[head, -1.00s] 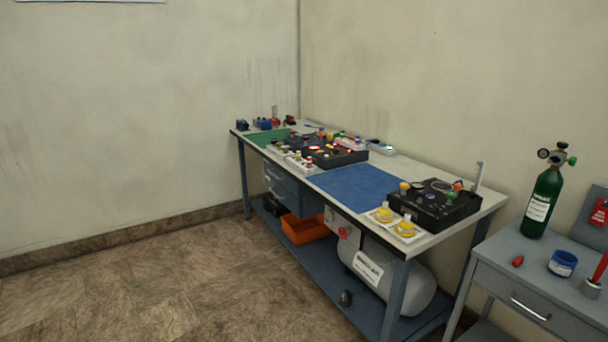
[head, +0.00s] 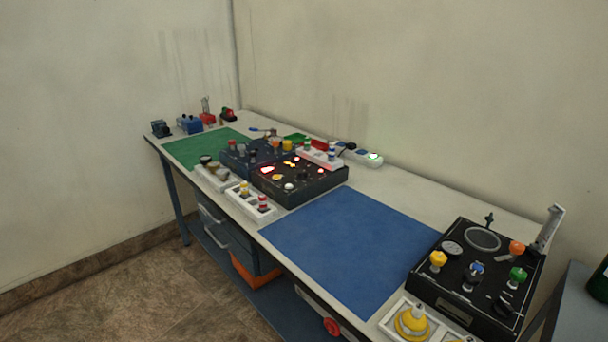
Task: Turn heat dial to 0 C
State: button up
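A black control box (head: 316,186) with glowing red and orange lights and several small knobs sits on the workbench, left of the blue mat. A dark blue box (head: 240,158) with knobs stands right behind it. Another black panel (head: 470,300) at the right end carries a gauge, a ring, and yellow, blue, orange and green knobs. I cannot tell which knob is the heat dial; labels and scales are too small to read. My gripper is not in view.
The blue mat (head: 345,245) is bare, and so is most of the green mat (head: 200,150). White trays with coloured knobs (head: 250,202) line the front edge. A white power strip (head: 360,155) lies along the back. An orange bin (head: 255,275) is below. Open floor (head: 150,310) lies in front.

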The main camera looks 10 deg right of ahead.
aim_at(301, 174)
jog(key=i+j, duration=0.2)
jog(key=j, duration=0.2)
jog(key=i+j, duration=0.25)
jog(key=j, duration=0.15)
jog(key=i+j, duration=0.2)
jog(key=j, duration=0.25)
jog(key=i+j, duration=0.25)
jog(key=j, duration=0.15)
jog(key=z, duration=0.05)
